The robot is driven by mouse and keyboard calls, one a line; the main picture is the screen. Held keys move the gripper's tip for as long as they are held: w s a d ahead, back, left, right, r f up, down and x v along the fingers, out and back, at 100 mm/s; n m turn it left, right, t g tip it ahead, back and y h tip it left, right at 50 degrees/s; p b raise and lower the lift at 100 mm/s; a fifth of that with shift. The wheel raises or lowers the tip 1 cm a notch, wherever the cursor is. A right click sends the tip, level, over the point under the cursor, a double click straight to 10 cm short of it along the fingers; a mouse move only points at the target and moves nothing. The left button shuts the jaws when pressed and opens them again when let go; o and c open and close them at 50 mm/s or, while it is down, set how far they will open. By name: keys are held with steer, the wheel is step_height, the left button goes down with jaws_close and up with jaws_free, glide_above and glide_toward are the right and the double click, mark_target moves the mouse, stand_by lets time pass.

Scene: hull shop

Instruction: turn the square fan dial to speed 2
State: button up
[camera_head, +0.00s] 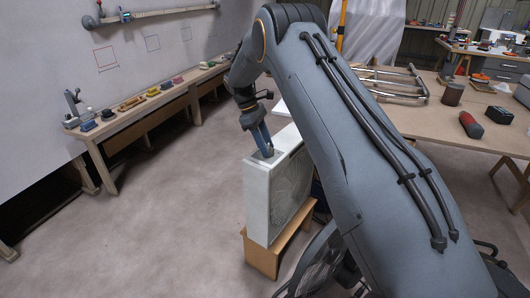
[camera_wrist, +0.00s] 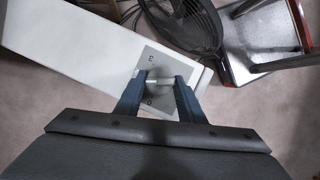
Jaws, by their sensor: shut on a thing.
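The square fan (camera_head: 257,203) is a white upright box with a round grille on its right side in the head view. Its white top also shows in the wrist view (camera_wrist: 75,45). A grey dial panel (camera_wrist: 153,54) with small marks lies at one end of that top. My gripper (camera_head: 264,150) points down at the panel. In the wrist view my gripper (camera_wrist: 160,79) is shut on the pale dial (camera_wrist: 150,80), with a finger on each side. The fingers hide part of the panel and its marks, so I cannot tell the dial's setting. The head view hides the dial.
The fan stands on a low wooden stool (camera_head: 263,261). A dark round fan (camera_wrist: 190,22) stands close by. A narrow bench (camera_head: 150,103) with several small tools runs along the left wall. A large table (camera_head: 455,125) is at right. The floor at left is clear.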

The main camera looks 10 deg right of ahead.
steer(key=m+b, duration=0.1)
steer(key=m+y+b, duration=0.1)
steer(key=m, duration=0.1)
steer(key=m+g+b, duration=0.1)
steer(key=shift+w+m, duration=0.25)
steer(key=shift+m, duration=0.15)
steer(key=shift+d+y, duration=0.1)
steer(key=shift+y, duration=0.2)
steer(key=shift+r, duration=0.1)
steer(key=o, duration=1)
steer(key=b+v, duration=0.1)
steer(key=v, duration=0.6)
steer(key=shift+w+r+b, duration=0.25)
steer(key=shift+r+b, duration=0.05)
steer(key=shift+b, duration=0.05)
